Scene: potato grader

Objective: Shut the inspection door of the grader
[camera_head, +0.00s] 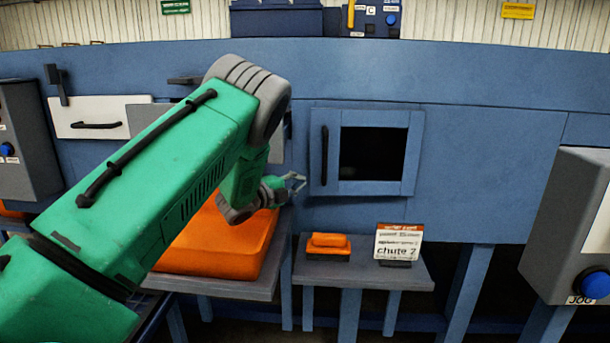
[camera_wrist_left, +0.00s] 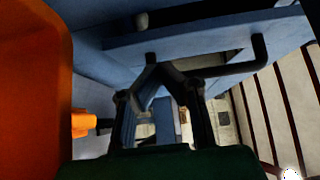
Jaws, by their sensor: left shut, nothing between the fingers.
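The grader's inspection door (camera_head: 375,188) is a blue frame around a dark square window, on the blue front of the machine. A black upright handle (camera_head: 324,155) is on its left side. How far the door stands off the front is hard to tell. My left gripper (camera_head: 297,183) is just left of the door's lower left corner, shut and empty. In the left wrist view the fingers (camera_wrist_left: 165,78) show dark against a blue panel (camera_wrist_left: 200,40) with a black handle (camera_wrist_left: 258,50), close beyond the fingertips. Whether they touch cannot be told. My right gripper is not in view.
An orange tub (camera_head: 262,240) stands on a grey shelf below my left arm. A grey box with a blue button (camera_head: 595,284) juts out at right.

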